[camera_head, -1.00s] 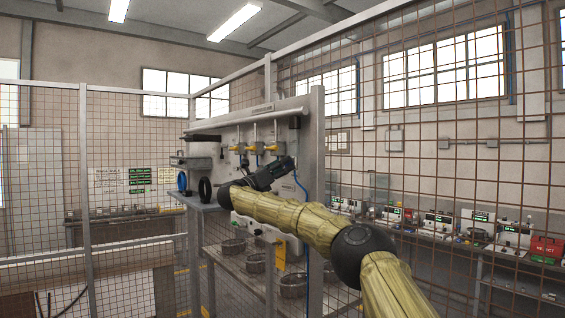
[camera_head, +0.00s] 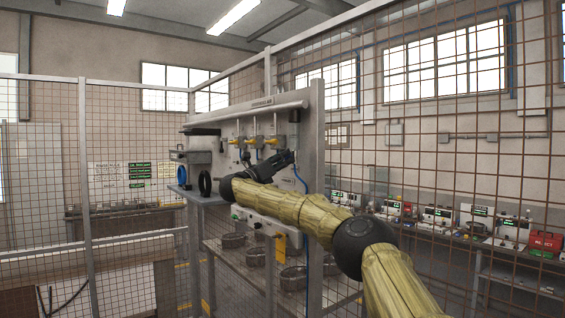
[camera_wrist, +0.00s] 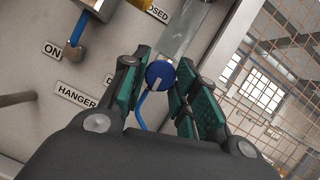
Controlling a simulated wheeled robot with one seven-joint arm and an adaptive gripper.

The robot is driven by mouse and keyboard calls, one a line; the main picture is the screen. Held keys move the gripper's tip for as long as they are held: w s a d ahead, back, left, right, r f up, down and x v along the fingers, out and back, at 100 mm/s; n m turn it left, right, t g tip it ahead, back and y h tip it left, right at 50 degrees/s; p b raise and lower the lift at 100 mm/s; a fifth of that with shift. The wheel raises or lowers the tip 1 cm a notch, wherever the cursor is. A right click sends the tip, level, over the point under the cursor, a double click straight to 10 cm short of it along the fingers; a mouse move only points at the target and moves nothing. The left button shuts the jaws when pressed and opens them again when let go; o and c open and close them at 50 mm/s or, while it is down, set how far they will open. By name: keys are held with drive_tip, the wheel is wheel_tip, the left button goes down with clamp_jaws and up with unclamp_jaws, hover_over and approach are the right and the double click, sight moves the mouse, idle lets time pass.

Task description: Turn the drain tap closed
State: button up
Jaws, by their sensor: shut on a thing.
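The drain tap, a blue round knob with a pale line across its face (camera_wrist: 160,74), shows in the wrist view with a curved blue piece below it. My gripper (camera_wrist: 163,92) has its teal-padded fingers on both sides of the knob and is shut on it. Contact at the pads is partly hidden. A label ending in "OSED" (camera_wrist: 157,11) is above, and a label starting with "D" is mostly covered by the left finger. In the head view my gripper (camera_head: 283,160) is at the panel's right part, and the tap cannot be made out there.
A blue lever (camera_wrist: 77,32) beside an "ON" label and a "HANGER" label (camera_wrist: 76,96) are left of the fingers. The panel (camera_head: 311,130) carries several yellow valves. Round baskets (camera_head: 293,278) stand on a shelf below. Wire mesh fencing surrounds the cell.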

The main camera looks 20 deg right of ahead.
drive_tip(key=shift+f+b, duration=0.1)
drive_tip(key=shift+b, duration=0.25)
drive_tip(key=n+y+p, duration=0.1)
drive_tip(key=n+y, duration=0.1)
drive_tip(key=n, duration=0.4)
drive_tip(key=n+t+y+p, duration=0.1)
drive_tip(key=n+y, duration=0.2)
drive_tip(key=n, duration=0.4)
drive_tip(key=r+n+y+p, duration=0.1)
drive_tip(key=n+y, duration=0.1)
drive_tip(key=n, duration=0.5)
drive_tip(key=shift+s+r+t+y, duration=0.1)
drive_tip(key=shift+s+t+y, duration=0.1)
drive_tip(key=shift+t+y, duration=0.1)
drive_tip(key=shift+n, duration=0.3)
drive_tip(key=o, duration=1)
